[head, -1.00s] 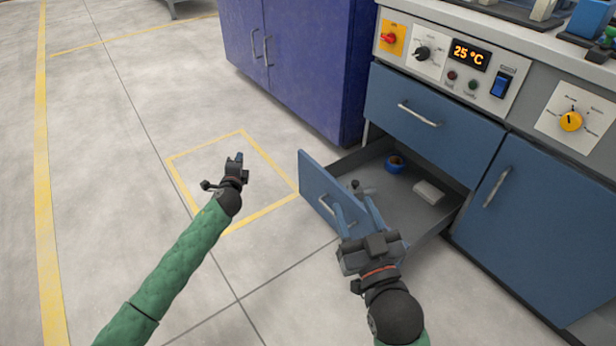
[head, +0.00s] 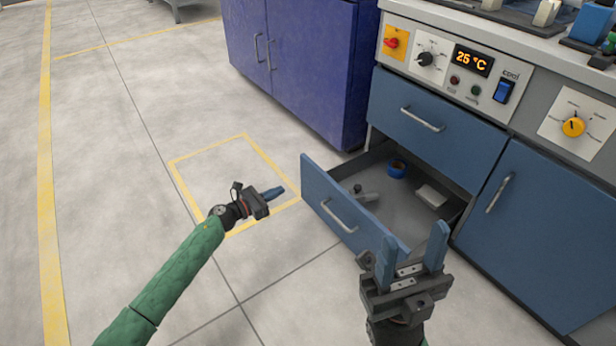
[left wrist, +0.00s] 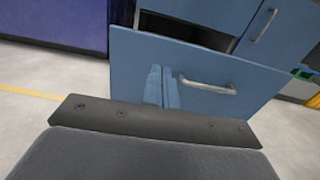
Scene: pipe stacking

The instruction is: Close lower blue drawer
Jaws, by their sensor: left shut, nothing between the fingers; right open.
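The lower blue drawer (head: 324,200) stands pulled out of the bench, with its metal handle (head: 339,216) on the front panel. Its front also fills the middle of the left wrist view (left wrist: 225,82), handle to the right of my fingers. My left gripper (head: 281,190) is shut and empty, pointing at the left part of the drawer front, with a small gap in the head view. My right gripper (head: 413,252) is open and empty, its fingers up by the drawer's near right corner. It hides part of the drawer's near side.
The drawer holds a blue tape roll (head: 397,168), a white block (head: 432,196) and a grey fitting (head: 366,195). A closed upper drawer (head: 432,118) is above. A dark blue cabinet (head: 310,60) stands behind left. The floor left of the drawer is clear.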

